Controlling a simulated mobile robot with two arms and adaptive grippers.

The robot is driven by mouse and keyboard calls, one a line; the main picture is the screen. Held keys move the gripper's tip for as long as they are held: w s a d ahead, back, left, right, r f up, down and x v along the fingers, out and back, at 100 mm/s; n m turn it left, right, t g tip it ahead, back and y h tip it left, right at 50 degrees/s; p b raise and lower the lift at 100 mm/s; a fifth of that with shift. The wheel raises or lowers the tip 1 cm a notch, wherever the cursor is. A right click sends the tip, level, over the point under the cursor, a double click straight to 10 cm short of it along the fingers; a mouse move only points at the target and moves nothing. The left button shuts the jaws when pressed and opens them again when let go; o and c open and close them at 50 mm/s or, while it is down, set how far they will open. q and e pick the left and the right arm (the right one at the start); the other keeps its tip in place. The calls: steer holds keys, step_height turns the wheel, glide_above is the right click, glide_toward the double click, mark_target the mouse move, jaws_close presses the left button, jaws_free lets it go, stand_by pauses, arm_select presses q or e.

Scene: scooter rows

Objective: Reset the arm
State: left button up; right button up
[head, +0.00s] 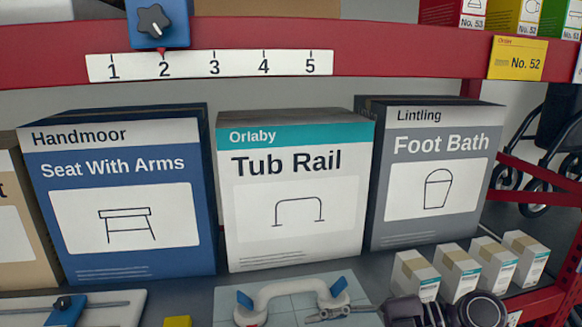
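My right gripper (340,313) is low in the head view, coming in from the right at the bottom edge. Its fingertips point left, close to a white grab handle with blue ends (290,288) on a light tiled board (365,290). I cannot tell whether the fingers touch the handle or whether they are open or shut. The dark wrist (450,312) is cut off by the frame. My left gripper is not in view.
Boxes stand on the shelf: Seat With Arms (120,255), Tub Rail (290,250), Foot Bath (430,225). Several small cartons (465,270) are at right. A red beam (400,50) with a scale and blue slider (158,22) at 2 crosses above.

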steer(key=s+d+f+m+h, duration=0.1)
steer(key=s+f+m+h, duration=0.2)
steer(key=f, duration=0.4)
steer(key=s+f+m+t+h, duration=0.1)
steer(key=s+f+m, duration=0.3)
steer(key=f+m, duration=0.15)
steer(key=s+d+f+m+h, duration=0.1)
steer(key=s+f+m+h, duration=0.15)
steer(key=f, duration=0.45)
steer(key=s+d+f+m+h, duration=0.5)
steer(key=s+d+m+h, duration=0.2)
steer(key=s+d+m, duration=0.55)
step_height(320, 180, down, 30)
steer(key=b, duration=0.5)
arm_select(q)
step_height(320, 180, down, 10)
steer(key=b, duration=0.5)
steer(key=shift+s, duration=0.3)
arm_select(e)
steer(key=s+d+f+g, duration=0.2)
steer(key=s+d+f, duration=0.1)
steer(key=s+f, duration=1.5)
step_height(320, 180, down, 5)
steer(key=shift+s+r, duration=0.1)
steer(key=shift+s, duration=0.2)
